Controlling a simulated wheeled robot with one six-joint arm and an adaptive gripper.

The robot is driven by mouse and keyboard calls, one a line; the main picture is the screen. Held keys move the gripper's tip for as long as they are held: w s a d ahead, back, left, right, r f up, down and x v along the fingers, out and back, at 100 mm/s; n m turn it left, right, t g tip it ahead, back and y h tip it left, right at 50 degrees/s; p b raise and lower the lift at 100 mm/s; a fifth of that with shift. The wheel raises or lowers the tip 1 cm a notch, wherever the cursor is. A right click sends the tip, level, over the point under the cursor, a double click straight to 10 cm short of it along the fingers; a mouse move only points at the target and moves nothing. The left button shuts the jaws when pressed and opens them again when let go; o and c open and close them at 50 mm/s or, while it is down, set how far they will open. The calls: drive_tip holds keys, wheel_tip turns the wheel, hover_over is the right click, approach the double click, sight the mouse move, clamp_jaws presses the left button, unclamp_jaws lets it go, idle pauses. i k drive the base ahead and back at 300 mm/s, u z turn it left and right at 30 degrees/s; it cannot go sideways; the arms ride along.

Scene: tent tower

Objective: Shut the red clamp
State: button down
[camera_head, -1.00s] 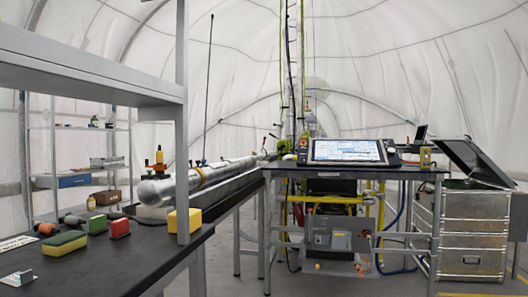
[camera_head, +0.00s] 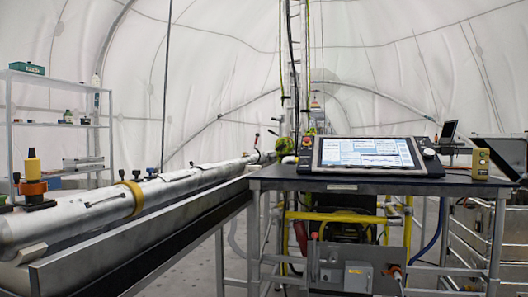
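I cannot clearly make out a red clamp. A small upright part with a red tip (camera_head: 257,137) stands near the far end of the long silver tube (camera_head: 195,183); it is too small to tell whether it is a clamp, or open or shut. The tube runs from the left front toward the table and carries a tan band (camera_head: 135,198), small blue-topped fittings (camera_head: 152,171) and an orange fitting with a yellow top (camera_head: 33,180) at its near end. My gripper is not in view.
A dark table (camera_head: 285,178) at centre right bears a large tilted screen (camera_head: 366,153) and a yellow box (camera_head: 480,164). A metal tray (camera_head: 150,245) lies under the tube. Shelves (camera_head: 60,124) stand at the back left. Open floor (camera_head: 205,258) shows between tray and table.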

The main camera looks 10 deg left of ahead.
sight(257, 150)
drive_tip(key=i, duration=1.9)
drive_tip(key=u, duration=1.3)
drive_tip(key=i, duration=0.2)
drive_tip(key=u, duration=0.3)
